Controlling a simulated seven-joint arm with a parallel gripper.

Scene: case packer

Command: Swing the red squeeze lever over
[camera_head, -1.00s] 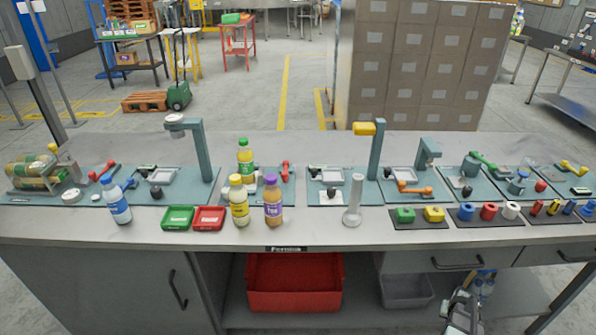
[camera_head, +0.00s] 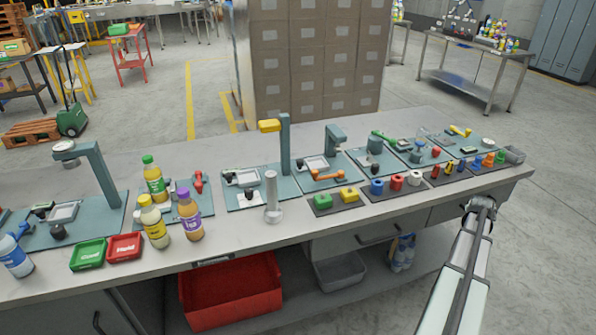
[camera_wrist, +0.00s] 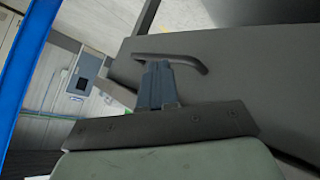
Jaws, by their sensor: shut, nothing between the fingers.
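A red lever (camera_head: 199,182) stands up on a teal station plate behind the bottles in the head view. A bit of another red part (camera_head: 4,214) shows at the left picture edge, mostly cut off. I cannot tell which of them is the squeeze lever. My arm reaches up at the right of the head view, at the bench's front, far from both; its fingers are not clear there. In the wrist view my gripper (camera_wrist: 157,86) is shut and empty, in front of a grey panel with a dark bar handle (camera_wrist: 172,58). No red lever shows there.
Green, yellow and purple-capped bottles (camera_head: 189,216) stand before the upright red lever. A green tray (camera_head: 88,254) and a red tray (camera_head: 125,247) lie left of them. A clear cylinder (camera_head: 272,197) stands to the right. Posts rise from several stations. Floor right of the bench is clear.

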